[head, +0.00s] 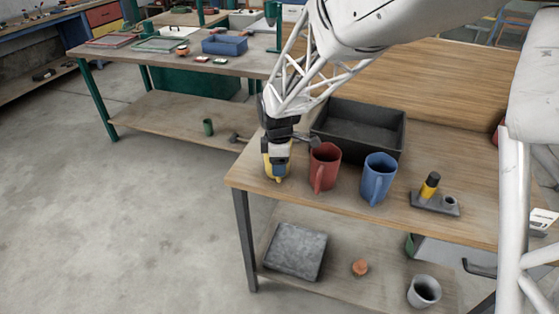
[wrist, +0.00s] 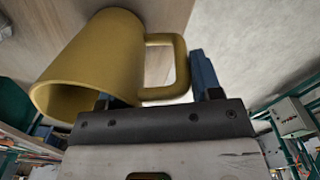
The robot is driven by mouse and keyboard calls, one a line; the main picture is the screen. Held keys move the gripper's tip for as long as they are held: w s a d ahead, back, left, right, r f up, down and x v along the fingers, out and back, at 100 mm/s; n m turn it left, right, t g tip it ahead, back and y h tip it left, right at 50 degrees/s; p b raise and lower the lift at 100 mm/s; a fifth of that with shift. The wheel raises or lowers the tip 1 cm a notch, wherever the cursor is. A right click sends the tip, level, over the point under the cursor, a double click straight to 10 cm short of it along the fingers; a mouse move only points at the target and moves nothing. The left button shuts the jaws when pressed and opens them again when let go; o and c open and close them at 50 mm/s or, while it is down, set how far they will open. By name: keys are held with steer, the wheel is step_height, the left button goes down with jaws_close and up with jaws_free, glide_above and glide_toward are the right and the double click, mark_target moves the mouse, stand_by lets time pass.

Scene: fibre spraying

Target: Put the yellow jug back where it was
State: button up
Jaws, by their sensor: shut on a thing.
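The yellow jug (head: 270,171) is at the left end of the wooden table, largely hidden behind my gripper in the head view. In the wrist view the jug (wrist: 95,62) fills the upper left, with its handle pointing right. My gripper (head: 281,164) is shut on the jug; in the wrist view my gripper (wrist: 155,92) has one finger at the jug's wall and the other outside the handle. The jug is on or just above the tabletop; I cannot tell which.
A red jug (head: 324,167) stands just right of the yellow one, then a blue jug (head: 378,178). A black tray (head: 355,128) lies behind them. A grey holder (head: 435,203) with a yellow-and-black item is at the right. The table's left edge (head: 232,180) is close to my gripper.

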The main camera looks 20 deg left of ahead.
steer(key=shift+f, duration=0.15)
steer(key=o, duration=1.3)
step_height(320, 180, up, 12)
steer(key=shift+s+r, duration=0.1)
steer(key=shift+s, duration=0.05)
steer(key=shift+d, duration=0.1)
stand_by(0.4)
